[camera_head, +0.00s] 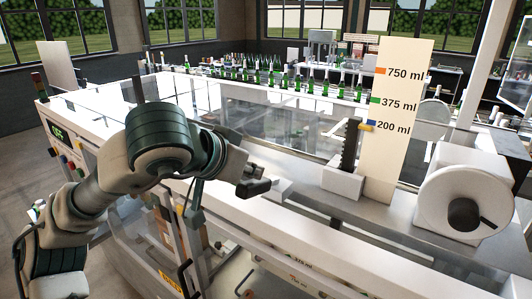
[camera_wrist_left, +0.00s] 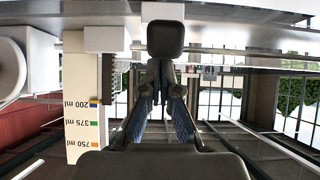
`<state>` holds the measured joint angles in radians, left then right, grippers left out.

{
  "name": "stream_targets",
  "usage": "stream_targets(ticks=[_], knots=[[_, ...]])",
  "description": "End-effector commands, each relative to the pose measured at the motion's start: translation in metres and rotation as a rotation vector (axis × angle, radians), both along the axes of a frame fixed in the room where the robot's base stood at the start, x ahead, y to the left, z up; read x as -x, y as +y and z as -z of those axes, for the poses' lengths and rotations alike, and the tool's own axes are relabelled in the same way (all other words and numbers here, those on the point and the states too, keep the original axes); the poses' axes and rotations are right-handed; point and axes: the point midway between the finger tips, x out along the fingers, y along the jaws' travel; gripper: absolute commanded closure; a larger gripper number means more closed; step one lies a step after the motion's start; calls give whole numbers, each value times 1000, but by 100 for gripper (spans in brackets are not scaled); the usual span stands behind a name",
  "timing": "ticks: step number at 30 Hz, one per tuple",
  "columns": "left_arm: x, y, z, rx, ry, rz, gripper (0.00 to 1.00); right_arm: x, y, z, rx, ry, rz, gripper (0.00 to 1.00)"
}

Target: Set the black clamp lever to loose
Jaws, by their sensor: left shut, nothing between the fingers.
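My left gripper (camera_head: 257,187) is over the near side of the white machine in the head view, and its dark end overlaps the bed. In the left wrist view its two fingers (camera_wrist_left: 160,78) come together with nothing between them. A black square-ended piece, which looks like the clamp lever (camera_wrist_left: 165,38), shows just beyond and above the fingertips in that upside-down picture. I cannot tell whether the fingers touch it. In the head view I cannot separate the lever from the dark gripper end. My right gripper is not in view.
A scale board (camera_head: 402,95) with 750, 375 and 200 ml marks stands right of the gripper. Beside it is a black toothed column (camera_head: 349,147) with a yellow pointer (camera_head: 367,127) near 200 ml. A white drum (camera_head: 440,200) stands further right. Green bottles (camera_head: 325,88) stand behind.

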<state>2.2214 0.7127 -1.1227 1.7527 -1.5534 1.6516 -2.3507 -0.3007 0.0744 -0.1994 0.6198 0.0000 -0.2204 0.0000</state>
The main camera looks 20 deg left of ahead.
Motion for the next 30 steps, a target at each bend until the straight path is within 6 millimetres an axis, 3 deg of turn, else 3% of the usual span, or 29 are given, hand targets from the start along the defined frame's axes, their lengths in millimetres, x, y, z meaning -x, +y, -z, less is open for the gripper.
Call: stream_targets(ticks=[7, 23, 30], knots=[[6, 2, 8, 24, -71, 0, 100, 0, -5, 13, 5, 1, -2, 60], [7, 2, 9, 27, -79, 1, 100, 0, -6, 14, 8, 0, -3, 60], [11, -6, -12, 28, -81, 5, 100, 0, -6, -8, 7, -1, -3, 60]])
